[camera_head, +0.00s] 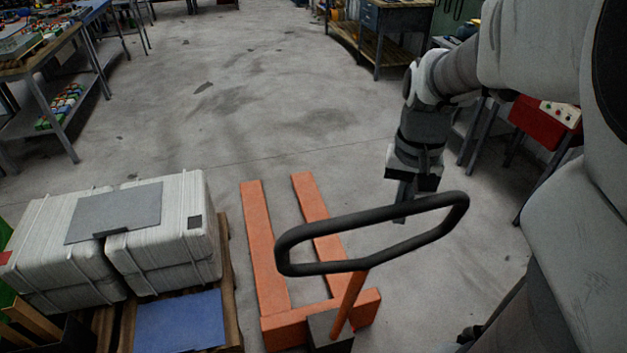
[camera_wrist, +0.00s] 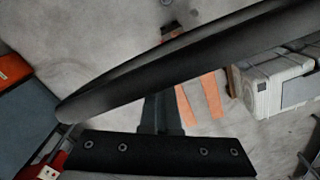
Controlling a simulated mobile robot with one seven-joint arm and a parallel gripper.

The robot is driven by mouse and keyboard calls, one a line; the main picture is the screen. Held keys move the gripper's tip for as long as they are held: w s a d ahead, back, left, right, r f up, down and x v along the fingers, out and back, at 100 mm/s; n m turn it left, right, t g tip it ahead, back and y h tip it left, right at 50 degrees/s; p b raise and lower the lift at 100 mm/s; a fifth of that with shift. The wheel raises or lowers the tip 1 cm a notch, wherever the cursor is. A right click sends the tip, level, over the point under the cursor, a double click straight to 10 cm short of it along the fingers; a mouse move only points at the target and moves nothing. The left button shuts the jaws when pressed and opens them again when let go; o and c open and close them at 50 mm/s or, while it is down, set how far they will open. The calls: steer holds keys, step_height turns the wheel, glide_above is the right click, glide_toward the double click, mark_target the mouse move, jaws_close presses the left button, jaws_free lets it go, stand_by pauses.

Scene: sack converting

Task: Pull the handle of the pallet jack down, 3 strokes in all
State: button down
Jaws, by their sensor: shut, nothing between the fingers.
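The orange pallet jack (camera_head: 262,255) stands on the floor with its two forks pointing away from me. Its black loop handle (camera_head: 370,224) sits on an orange shaft (camera_head: 348,305) that leans up toward me. My gripper (camera_head: 400,212) is shut and empty. It points down at the far right part of the loop, and its tips show close to the upper bar. I cannot tell if they touch it. In the wrist view the handle bar (camera_wrist: 190,62) crosses the picture close up, beside the fingers (camera_wrist: 160,112). The forks (camera_wrist: 198,100) show beyond it.
White strapped bales (camera_head: 165,240) with a grey sheet (camera_head: 115,212) stand on a wooden pallet (camera_head: 228,300) left of the jack. A blue sheet (camera_head: 180,320) lies in front. Workbenches stand at the far left (camera_head: 45,65) and back right (camera_head: 385,15). The middle floor is clear.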

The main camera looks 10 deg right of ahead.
steer(key=shift+s+f, duration=0.1)
steer(key=shift+s, duration=0.35)
